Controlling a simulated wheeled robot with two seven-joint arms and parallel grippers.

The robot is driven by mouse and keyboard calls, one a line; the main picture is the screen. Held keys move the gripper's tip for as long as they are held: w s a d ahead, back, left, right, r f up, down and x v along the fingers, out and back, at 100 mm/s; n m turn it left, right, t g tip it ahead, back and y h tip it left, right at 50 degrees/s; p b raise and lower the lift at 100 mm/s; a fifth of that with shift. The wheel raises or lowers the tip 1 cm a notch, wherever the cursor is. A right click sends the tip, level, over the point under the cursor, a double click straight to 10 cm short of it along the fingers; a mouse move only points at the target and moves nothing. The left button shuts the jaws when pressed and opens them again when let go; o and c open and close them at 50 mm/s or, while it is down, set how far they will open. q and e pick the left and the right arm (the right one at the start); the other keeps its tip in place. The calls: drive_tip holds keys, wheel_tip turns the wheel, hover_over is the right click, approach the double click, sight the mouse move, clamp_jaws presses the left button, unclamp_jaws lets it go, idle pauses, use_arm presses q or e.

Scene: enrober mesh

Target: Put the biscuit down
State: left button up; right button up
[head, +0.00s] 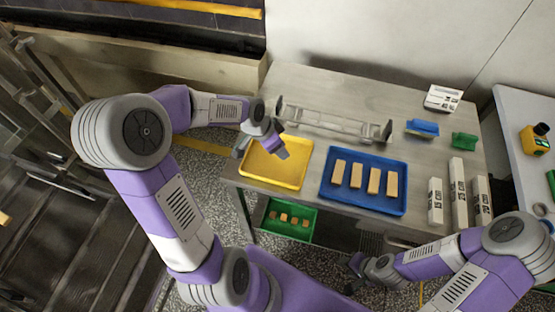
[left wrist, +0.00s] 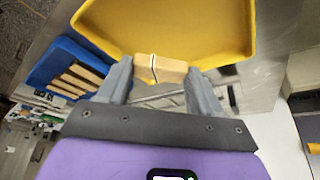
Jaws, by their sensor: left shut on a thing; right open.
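My left gripper (head: 262,148) is over the upper left part of the yellow tray (head: 283,180) in the head view. In the left wrist view its two fingers (left wrist: 160,82) are shut on a pale tan biscuit (left wrist: 172,71), crosswise between the fingertips. A thin dark and white line crosses the biscuit's middle. The yellow tray (left wrist: 205,28) shows behind it and looks empty; I cannot tell whether the biscuit touches it. The gripper hides the biscuit in the head view. My right gripper (head: 356,266) is open and empty, low in front of the table.
A blue tray (head: 335,203) with several biscuits lies right of the yellow one. A metal frame (head: 330,122) stands behind. White boxes (head: 458,190), a blue block (head: 422,128) and a green block (head: 464,141) are at the right. A green tray (head: 300,229) with small pieces sits lower.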

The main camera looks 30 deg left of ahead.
sight(275, 158)
use_arm(q)
drive_tip(key=r+m+g, duration=0.1)
drive_tip(key=m, duration=0.2)
drive_tip(key=a+r+m+g+h+b, duration=0.1)
drive_tip(key=m, duration=0.2)
drive_tip(key=r+m+g+h+b, duration=0.1)
drive_tip(key=m, duration=0.2)
drive_tip(key=shift+w+a+r, duration=0.15)
drive_tip(key=shift+w+r, duration=0.2)
drive_tip(key=shift+w, duration=0.05)
drive_tip(key=shift+m, duration=0.3)
wheel_tip(275, 158, down, 10)
drive_tip(key=shift+r+b, duration=0.25)
drive_tip(key=shift+b, duration=0.95)
drive_tip(key=shift+f, duration=0.15)
drive_tip(key=o, duration=0.8)
